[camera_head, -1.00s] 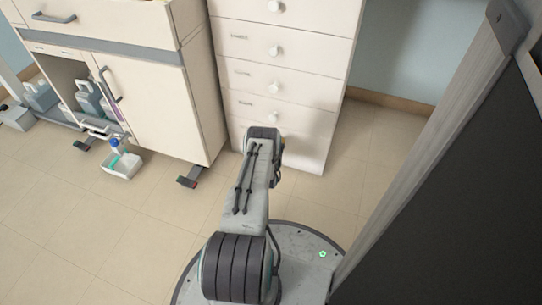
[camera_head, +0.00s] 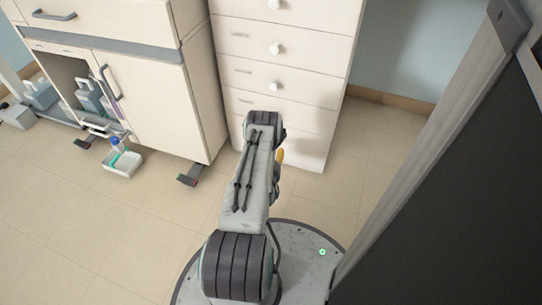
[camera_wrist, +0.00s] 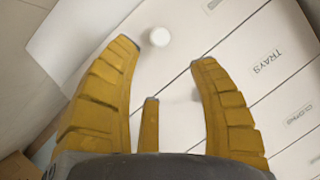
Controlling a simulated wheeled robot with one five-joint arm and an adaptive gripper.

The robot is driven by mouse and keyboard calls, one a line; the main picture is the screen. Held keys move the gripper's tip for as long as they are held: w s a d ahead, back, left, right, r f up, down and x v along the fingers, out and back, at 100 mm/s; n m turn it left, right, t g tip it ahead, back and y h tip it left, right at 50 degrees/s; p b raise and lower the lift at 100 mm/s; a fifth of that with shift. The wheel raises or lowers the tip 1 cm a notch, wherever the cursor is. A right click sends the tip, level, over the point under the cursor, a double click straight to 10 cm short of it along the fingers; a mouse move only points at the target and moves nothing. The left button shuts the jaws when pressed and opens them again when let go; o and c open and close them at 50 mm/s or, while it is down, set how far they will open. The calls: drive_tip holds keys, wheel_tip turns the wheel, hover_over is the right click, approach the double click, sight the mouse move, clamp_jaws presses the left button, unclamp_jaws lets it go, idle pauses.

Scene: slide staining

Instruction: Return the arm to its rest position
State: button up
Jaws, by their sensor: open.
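Beyond the fingertips is a white round knob (camera_wrist: 160,36) on the front of a drawer cabinet (camera_wrist: 240,75). One drawer there carries the label "TRAYS". In the head view my arm reaches forward from my base toward the same drawer cabinet (camera_head: 290,50). Only a small bit of yellow, likely a finger, shows beside the arm's far end; the rest of the gripper is hidden behind the arm. I cannot tell how far the fingers are from the drawers.
A cream cupboard (camera_head: 160,105) on casters stands to the left, with bottles (camera_head: 88,97) on its open shelf. A small white tray (camera_head: 122,164) with a bottle is low in front of it. Tiled floor (camera_head: 70,225) is clear at the left. A dark panel fills the right.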

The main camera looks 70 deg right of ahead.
drive_tip(key=shift+a, duration=0.1)
idle(0.7)
